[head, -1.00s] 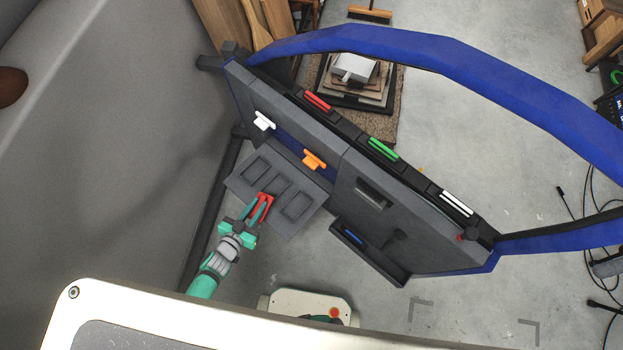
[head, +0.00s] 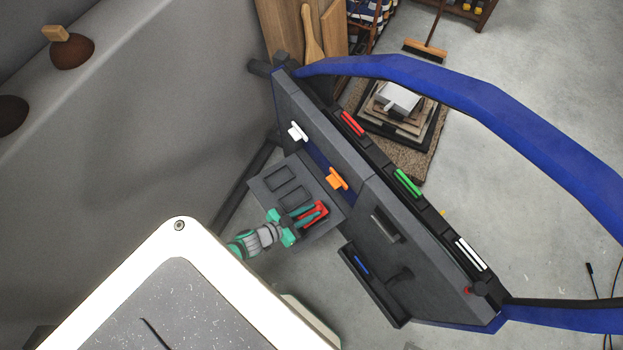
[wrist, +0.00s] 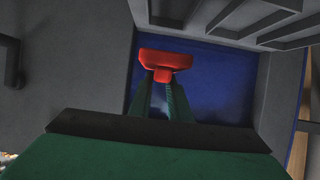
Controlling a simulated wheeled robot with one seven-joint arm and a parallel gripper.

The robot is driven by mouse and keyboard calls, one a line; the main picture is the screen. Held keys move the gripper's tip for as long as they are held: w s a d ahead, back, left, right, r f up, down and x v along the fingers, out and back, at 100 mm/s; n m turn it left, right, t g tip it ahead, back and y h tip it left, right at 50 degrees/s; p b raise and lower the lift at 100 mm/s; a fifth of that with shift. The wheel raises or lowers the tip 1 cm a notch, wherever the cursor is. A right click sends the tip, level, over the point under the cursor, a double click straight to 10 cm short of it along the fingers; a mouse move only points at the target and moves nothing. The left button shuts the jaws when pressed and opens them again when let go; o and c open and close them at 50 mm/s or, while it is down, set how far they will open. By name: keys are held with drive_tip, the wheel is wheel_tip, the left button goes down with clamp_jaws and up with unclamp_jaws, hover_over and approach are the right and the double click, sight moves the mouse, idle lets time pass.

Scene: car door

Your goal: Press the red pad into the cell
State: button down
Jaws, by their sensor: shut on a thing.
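The red pad (head: 320,208) is between the fingers of my gripper (head: 308,213), which is shut on it. In the head view both are over the right part of a grey tray (head: 335,224) with recessed cells. Two cells, the left one (head: 278,179) and a middle one (head: 295,198), look empty. My gripper and the pad cover the right cell, and I cannot tell how high the pad is above it. In the wrist view the red pad (wrist: 168,62) sits at the tips of my fingers (wrist: 160,97), in front of a blue surface.
The grey car door panel (head: 362,205) rises behind the tray, with a white handle (head: 297,131) and an orange handle (head: 337,179). A door pocket (head: 370,285) holds a blue piece. Red, green and white strips line the door's top edge.

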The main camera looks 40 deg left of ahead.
drive_tip(key=shift+f, duration=2.15)
drive_tip(key=shift+s+a+f, duration=0.1)
drive_tip(key=shift+s+f, duration=0.1)
drive_tip(key=shift+f, duration=0.5)
drive_tip(key=shift+w, duration=0.15)
